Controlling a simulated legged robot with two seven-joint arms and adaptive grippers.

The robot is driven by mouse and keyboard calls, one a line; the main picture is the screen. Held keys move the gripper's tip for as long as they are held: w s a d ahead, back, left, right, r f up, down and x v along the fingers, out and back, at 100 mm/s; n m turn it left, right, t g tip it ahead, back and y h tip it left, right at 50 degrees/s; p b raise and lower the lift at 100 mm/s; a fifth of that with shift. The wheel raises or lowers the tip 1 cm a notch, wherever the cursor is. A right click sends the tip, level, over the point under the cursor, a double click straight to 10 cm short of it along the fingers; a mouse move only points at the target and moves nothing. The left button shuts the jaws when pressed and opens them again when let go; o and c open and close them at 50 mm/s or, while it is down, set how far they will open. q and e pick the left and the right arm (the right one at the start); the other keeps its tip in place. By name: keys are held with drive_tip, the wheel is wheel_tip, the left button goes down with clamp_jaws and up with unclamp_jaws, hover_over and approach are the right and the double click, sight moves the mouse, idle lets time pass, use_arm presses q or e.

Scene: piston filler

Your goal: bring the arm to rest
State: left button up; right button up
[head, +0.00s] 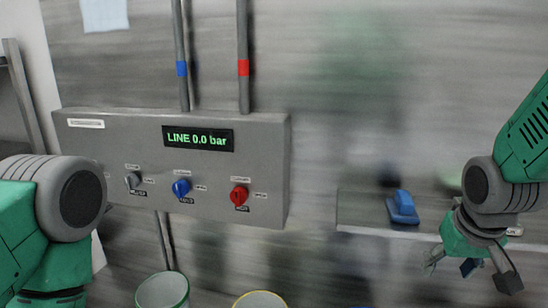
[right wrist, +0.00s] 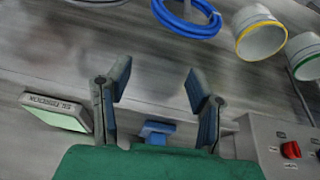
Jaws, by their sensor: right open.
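My right gripper (head: 470,270) hangs at the lower right of the head view, in front of the shelf and apart from the panel. In the right wrist view its two fingers (right wrist: 155,90) are spread with nothing between them. My left arm shows at the left edge of the head view, but its gripper is out of the picture. The grey control panel (head: 270,140) carries a display (head: 198,138) reading "LINE 0.0 bar". Below it are a grey knob (head: 132,181), a blue knob (head: 181,187) and a red knob (head: 239,195).
A shelf (head: 360,212) at the right holds a blue-handled object (head: 402,207). A green-rimmed bucket (head: 163,290) and a yellow-rimmed one (head: 260,301) stand low. A blue hose coil (right wrist: 190,20) shows in the right wrist view. Two pipes rise from the panel.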

drive_tip(key=s+f+n+g+b, duration=0.1)
drive_tip(key=s+f+b, duration=0.35)
drive_tip(key=f, duration=0.95)
drive_tip(key=s+f+g+b, duration=0.1)
drive_tip(key=s+f+b, duration=0.3)
drive_tip(key=f, duration=1)
drive_tip(key=s+a+f+b, duration=0.1)
drive_tip(key=s+f+b, duration=0.2)
drive_tip(key=s+f, duration=0.5)
drive_tip(key=s+a+f+n+g+y+b, duration=0.1)
drive_tip(key=s+f+b, duration=0.2)
drive_tip(key=s+f, duration=0.5)
wheel_tip(320, 180, down, 2)
drive_tip(key=shift+s+a+n, duration=0.3)
drive_tip(key=shift+s, duration=0.1)
